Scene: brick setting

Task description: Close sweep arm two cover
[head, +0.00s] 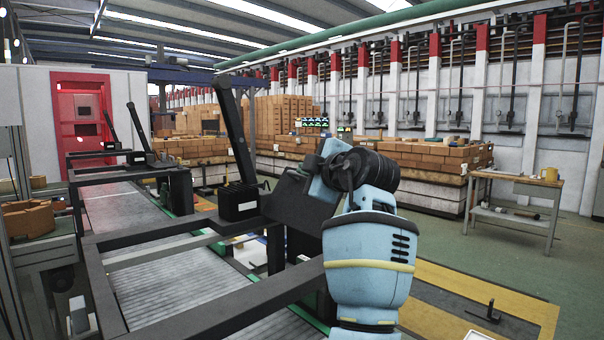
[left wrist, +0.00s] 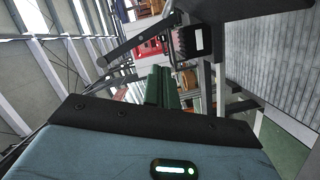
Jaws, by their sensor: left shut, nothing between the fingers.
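Several black sweep arms rise from dark frames over the roller line in the head view. The nearest sweep arm (head: 234,135) leans up from a black ribbed box (head: 238,202); smaller sweep arms (head: 140,130) stand farther left. No label shows which is arm two. A dark flat panel (head: 297,207) shows beside my wrist; I cannot tell whether it is the cover. My left gripper (left wrist: 158,88) is shut and empty in the left wrist view, below a black ribbed box (left wrist: 188,42). In the head view my wrist hides its fingertips. My right gripper is out of view.
The dark frame (head: 185,250) spans the roller conveyor (head: 170,277) at lower left. Brick stacks (head: 400,165) stand at the back. A small workbench (head: 512,183) is at right. The green floor (head: 440,222) between it and my arm looks clear.

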